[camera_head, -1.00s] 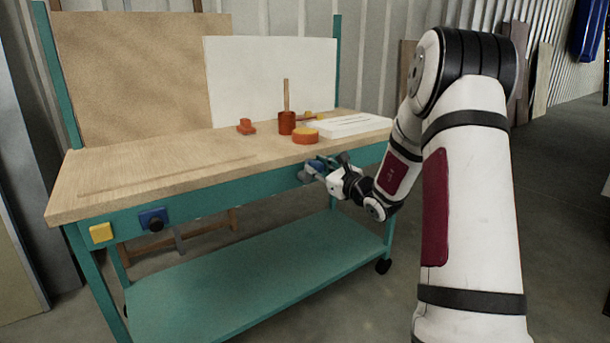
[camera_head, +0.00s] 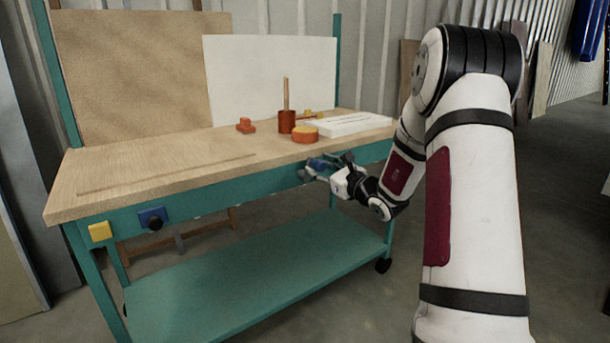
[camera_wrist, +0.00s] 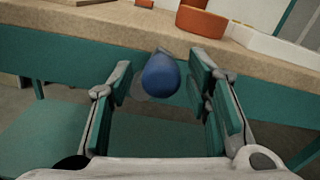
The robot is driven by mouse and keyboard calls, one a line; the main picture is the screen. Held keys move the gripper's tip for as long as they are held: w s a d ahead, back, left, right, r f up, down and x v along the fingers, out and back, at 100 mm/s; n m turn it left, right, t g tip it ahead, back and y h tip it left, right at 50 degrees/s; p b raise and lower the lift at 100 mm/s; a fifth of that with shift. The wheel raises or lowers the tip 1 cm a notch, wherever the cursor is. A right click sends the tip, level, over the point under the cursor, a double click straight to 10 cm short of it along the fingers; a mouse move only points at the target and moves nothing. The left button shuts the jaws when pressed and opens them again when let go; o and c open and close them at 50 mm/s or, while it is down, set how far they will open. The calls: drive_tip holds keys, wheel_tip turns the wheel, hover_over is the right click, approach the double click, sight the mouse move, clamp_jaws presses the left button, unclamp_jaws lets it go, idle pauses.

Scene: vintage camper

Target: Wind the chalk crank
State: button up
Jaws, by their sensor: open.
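A blue rounded knob (camera_wrist: 161,76), which looks like the crank's handle, sticks out from the teal front rail of the workbench. It also shows in the head view as a small blue shape (camera_head: 318,163) under the right part of the top, partly covered by my fingers. A greyish round part lies behind the knob in the wrist view, mostly hidden. My gripper (camera_head: 328,168) is at the bench front and open. In the wrist view my gripper (camera_wrist: 162,88) has one finger on each side of the knob, with gaps visible; it does not hold it.
The wooden benchtop (camera_head: 160,165) carries an orange-red cup (camera_head: 287,122) with a stick, an orange round box (camera_head: 305,134), a small red piece (camera_head: 245,126) and a white slab (camera_head: 345,124). A blue plate with a black knob (camera_head: 152,218) and a yellow block (camera_head: 100,232) sit on the front left.

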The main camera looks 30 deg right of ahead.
drive_tip(key=shift+s, duration=2.05)
drive_tip(key=s, duration=1.2)
drive_tip(key=shift+d, duration=0.25)
